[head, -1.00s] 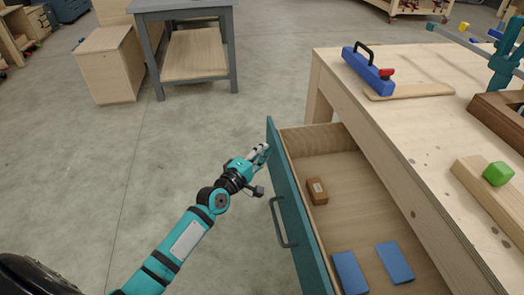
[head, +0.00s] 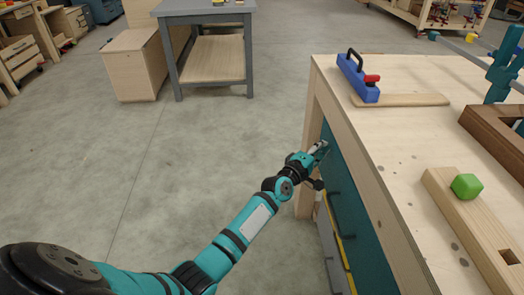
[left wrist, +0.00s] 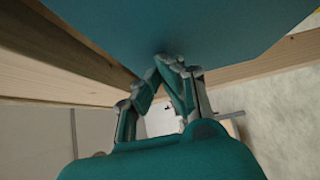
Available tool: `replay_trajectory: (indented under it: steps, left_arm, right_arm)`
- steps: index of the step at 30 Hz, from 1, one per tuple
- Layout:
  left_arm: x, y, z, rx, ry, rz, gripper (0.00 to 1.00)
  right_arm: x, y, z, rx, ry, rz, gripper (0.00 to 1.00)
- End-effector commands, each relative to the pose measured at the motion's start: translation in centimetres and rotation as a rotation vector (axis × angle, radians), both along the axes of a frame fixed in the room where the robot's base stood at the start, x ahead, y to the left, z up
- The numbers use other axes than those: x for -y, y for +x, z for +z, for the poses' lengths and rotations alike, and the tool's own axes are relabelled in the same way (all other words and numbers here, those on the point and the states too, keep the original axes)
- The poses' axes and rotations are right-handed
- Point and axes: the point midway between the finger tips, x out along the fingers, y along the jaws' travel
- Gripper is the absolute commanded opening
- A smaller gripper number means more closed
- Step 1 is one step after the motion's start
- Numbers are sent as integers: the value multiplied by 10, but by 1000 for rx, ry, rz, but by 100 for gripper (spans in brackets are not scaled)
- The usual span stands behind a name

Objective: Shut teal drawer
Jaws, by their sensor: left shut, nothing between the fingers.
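The teal drawer (head: 350,205) is in the right half of the head view, under the workbench top. Its front sits in close to the bench frame and its inside is hidden. In the left wrist view the shut fingertips (left wrist: 168,62) are up against the teal front (left wrist: 190,25), with wooden bench parts on both sides. My right gripper is not in view.
The workbench top (head: 400,160) carries a blue tool (head: 357,78), a green block (head: 467,186) and a brown wooden frame (head: 495,130). Below the teal drawer are yellow-edged and grey fronts (head: 332,250). A grey table (head: 205,50) stands at the back. The floor on the left is clear.

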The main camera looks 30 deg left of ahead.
Motion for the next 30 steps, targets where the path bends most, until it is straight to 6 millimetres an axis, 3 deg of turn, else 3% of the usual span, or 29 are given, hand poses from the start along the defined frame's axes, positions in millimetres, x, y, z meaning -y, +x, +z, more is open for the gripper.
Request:
replay_trajectory:
  steps: [6,12,30]
  left_arm:
    - [30,20,-1,0,-3,1,0]
    - [46,32,-1,0,-1,1,0]
    - [54,36,2,4,-2,-2,0]
  right_arm:
    - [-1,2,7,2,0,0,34]
    - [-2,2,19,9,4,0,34]
    - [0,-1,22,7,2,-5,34]
